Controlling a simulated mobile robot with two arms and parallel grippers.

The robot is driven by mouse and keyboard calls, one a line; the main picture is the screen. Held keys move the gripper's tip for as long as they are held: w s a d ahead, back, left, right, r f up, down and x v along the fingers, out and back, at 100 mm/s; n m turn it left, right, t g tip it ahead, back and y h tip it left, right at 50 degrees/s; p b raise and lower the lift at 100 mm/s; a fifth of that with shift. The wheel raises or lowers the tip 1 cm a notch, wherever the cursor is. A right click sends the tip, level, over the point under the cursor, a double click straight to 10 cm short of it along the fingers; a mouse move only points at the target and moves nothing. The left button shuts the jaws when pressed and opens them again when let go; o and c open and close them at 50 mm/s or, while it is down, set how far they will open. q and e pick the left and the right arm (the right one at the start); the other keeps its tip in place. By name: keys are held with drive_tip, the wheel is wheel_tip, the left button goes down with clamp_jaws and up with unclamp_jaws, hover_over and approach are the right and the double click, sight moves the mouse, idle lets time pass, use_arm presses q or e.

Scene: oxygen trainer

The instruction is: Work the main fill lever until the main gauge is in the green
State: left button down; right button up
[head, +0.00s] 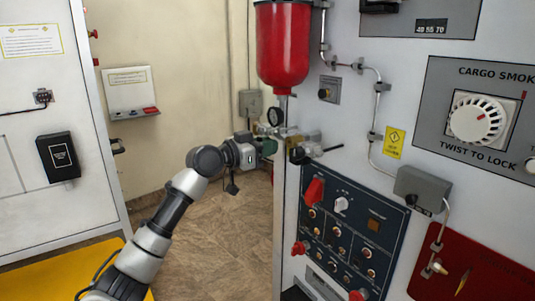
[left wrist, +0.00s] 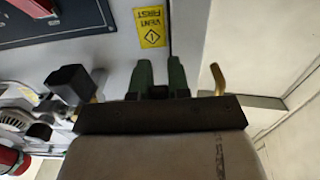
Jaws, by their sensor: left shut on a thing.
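The red bottle (head: 283,45) hangs on the panel above a brass valve group (head: 292,131). A small round gauge (head: 275,116) sits at this group; its needle and colours are too small to read. My left gripper (head: 267,147) is at the valve group, just below the gauge. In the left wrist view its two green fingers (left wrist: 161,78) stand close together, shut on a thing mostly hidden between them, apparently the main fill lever. A bent brass rod (left wrist: 217,78) shows to the right of the fingers. My right gripper is not in view.
A black-knobbed valve (head: 299,154) sits close right of my gripper. A dark switch panel (head: 347,230) lies below right. A yellow label (left wrist: 150,27) reading "VENT FIRST" is beyond the fingers. A white cabinet (head: 50,110) stands left, with open floor (head: 215,235) between.

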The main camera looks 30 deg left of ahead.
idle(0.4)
use_arm(q)
drive_tip(key=c, duration=1.1)
unclamp_jaws()
drive_tip(key=shift+b+v, duration=2.05)
drive_tip(key=shift+v, duration=3.35)
